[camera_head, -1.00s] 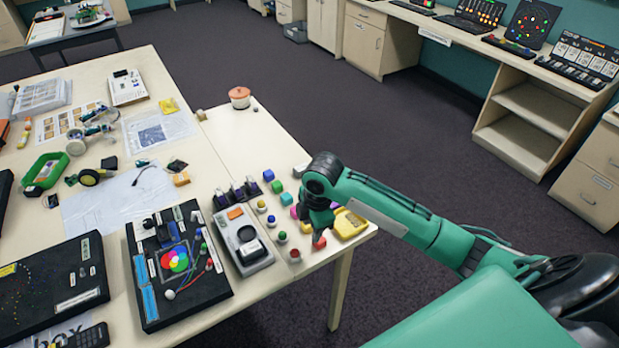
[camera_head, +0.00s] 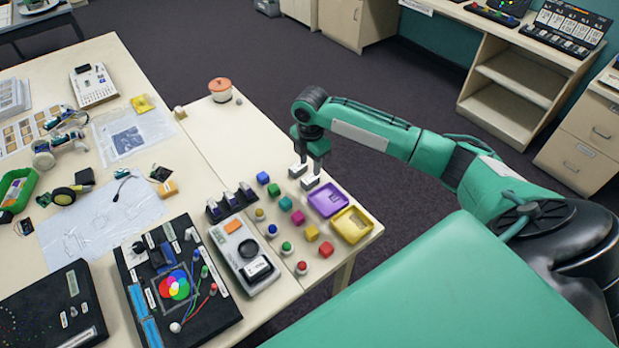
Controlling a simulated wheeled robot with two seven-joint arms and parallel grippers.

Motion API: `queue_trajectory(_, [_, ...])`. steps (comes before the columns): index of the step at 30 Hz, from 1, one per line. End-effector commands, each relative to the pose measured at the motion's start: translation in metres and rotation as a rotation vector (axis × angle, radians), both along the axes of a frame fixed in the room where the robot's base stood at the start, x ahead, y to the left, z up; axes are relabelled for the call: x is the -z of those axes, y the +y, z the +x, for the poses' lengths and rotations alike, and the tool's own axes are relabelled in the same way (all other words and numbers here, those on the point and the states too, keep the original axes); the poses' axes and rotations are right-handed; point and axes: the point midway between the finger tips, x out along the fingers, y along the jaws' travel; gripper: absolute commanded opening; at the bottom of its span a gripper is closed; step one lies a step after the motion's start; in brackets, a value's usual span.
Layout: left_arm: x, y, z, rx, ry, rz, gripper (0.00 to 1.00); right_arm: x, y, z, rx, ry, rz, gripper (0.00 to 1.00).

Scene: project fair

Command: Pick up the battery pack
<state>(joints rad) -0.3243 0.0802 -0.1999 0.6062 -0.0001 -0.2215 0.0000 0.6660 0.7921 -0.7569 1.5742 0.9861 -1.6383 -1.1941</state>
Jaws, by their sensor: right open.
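I cannot tell for sure which thing is the battery pack. A small orange-yellow block (camera_head: 166,189) lies on the left table beside a small dark part (camera_head: 160,174), with a thin black wire (camera_head: 122,186) to their left. My left gripper is not in view.
Coloured cubes (camera_head: 284,203), a purple tray (camera_head: 328,199) and a yellow tray (camera_head: 352,225) are near my right gripper. A grey device (camera_head: 247,254) and a black board (camera_head: 178,286) stand left of them. The table behind, toward an orange-lidded pot (camera_head: 220,90), is mostly clear.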

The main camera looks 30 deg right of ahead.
Motion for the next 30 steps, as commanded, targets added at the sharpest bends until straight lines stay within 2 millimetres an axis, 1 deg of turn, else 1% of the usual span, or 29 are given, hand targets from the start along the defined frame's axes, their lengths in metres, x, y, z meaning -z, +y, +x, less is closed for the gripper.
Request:
queue_trajectory(2, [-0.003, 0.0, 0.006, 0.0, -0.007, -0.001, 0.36, 0.007, 0.0, 0.0, 0.0, 0.0, -0.001, 0.42])
queue_trajectory(5, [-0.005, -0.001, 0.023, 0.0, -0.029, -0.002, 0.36, 0.013, 0.0, 0.0, 0.0, 0.0, -0.001, 0.42])
queue_trajectory(7, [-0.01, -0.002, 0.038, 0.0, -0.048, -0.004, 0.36, 0.016, 0.0, 0.0, 0.0, 0.001, -0.001, 0.42])
queue_trajectory(10, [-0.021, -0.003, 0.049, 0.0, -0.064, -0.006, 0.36, 0.026, -0.001, 0.001, 0.001, 0.003, 0.0, 0.42])
queue_trajectory(13, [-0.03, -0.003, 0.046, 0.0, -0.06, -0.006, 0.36, 0.04, -0.001, 0.003, 0.001, 0.002, 0.0, 0.42])
queue_trajectory(15, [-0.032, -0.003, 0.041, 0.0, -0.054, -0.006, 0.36, 0.051, -0.001, 0.003, 0.001, 0.002, 0.001, 0.42])
queue_trajectory(18, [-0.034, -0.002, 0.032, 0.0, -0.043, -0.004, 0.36, 0.061, -0.002, 0.003, 0.0, 0.0, -0.002, 0.42])
queue_trajectory(21, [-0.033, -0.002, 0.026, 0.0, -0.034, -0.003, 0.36, 0.065, -0.002, 0.003, -0.001, -0.001, -0.002, 0.42])
queue_trajectory(26, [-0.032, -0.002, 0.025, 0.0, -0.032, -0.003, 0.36, 0.065, -0.002, 0.003, -0.001, -0.002, -0.002, 0.42])
queue_trajectory(29, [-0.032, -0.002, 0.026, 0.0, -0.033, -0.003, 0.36, 0.065, -0.002, 0.003, -0.001, -0.002, -0.002, 0.24])
queue_trajectory(30, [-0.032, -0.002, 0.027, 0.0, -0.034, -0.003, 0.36, 0.065, -0.002, 0.003, -0.001, -0.002, -0.002, 0.16])
